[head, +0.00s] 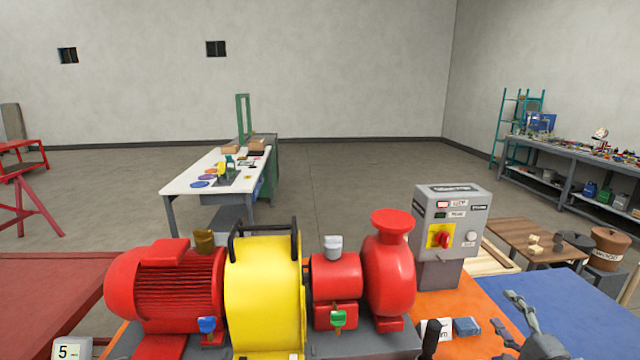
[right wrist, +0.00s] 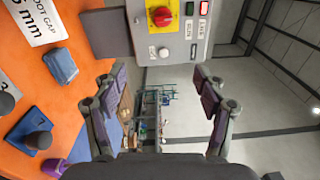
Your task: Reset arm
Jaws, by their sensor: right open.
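My right gripper (head: 504,310) is at the lower right of the head view, above the orange and blue surfaces. Its two fingers stand apart with nothing between them, and the right wrist view shows the same open jaws (right wrist: 159,80). In the right wrist view, the grey control box (right wrist: 162,30) with a red and yellow rotary switch (right wrist: 161,15) lies beyond the fingertips. That control box (head: 451,215) stands upright behind the pump in the head view. My left gripper is not in view.
The red motor (head: 170,290), yellow coupling guard (head: 262,295) and red pump (head: 389,270) fill the front on an orange skid (head: 480,290). A blue block (head: 467,327) and a label card (head: 437,330) lie near my right gripper. A white bench (head: 190,180) stands behind.

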